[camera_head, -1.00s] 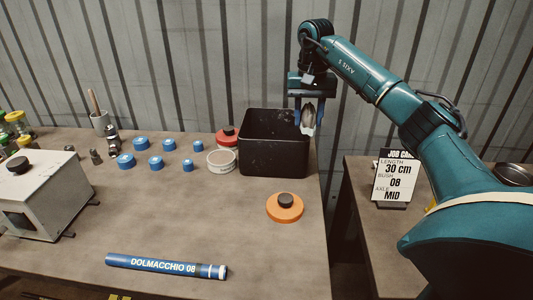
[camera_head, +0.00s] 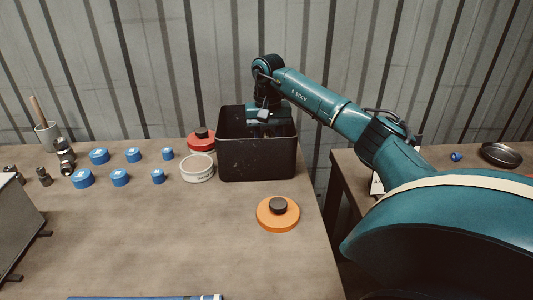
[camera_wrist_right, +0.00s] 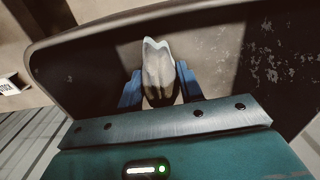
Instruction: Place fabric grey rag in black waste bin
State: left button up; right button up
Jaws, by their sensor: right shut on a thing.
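The black waste bin (camera_head: 257,160) stands upright near the back right corner of the table. My right gripper (camera_head: 268,128) reaches down into the bin's opening from above, its fingers mostly hidden by the bin's walls in the head view. In the right wrist view, my right gripper (camera_wrist_right: 160,90) has its blue fingers shut on the grey rag (camera_wrist_right: 158,70), a pale, folded bundle. The bin's inner wall (camera_wrist_right: 90,62) lies around and behind it. The rag is hidden in the head view. My left gripper is not in view.
An orange disc with a black knob (camera_head: 278,213) lies in front of the bin. A white round tin (camera_head: 197,168) and a red-lidded item (camera_head: 201,140) are at its left. Several blue caps (camera_head: 120,177) are further left. The table's middle is clear.

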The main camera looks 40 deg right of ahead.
aim_at(268, 129)
jog(key=shift+f, duration=1.9)
jog(key=shift+f, duration=0.2)
jog(key=o, duration=0.9)
jog(key=shift+r, duration=0.1)
notch_tip(268, 129, up, 12)
jog(key=shift+r, duration=0.1)
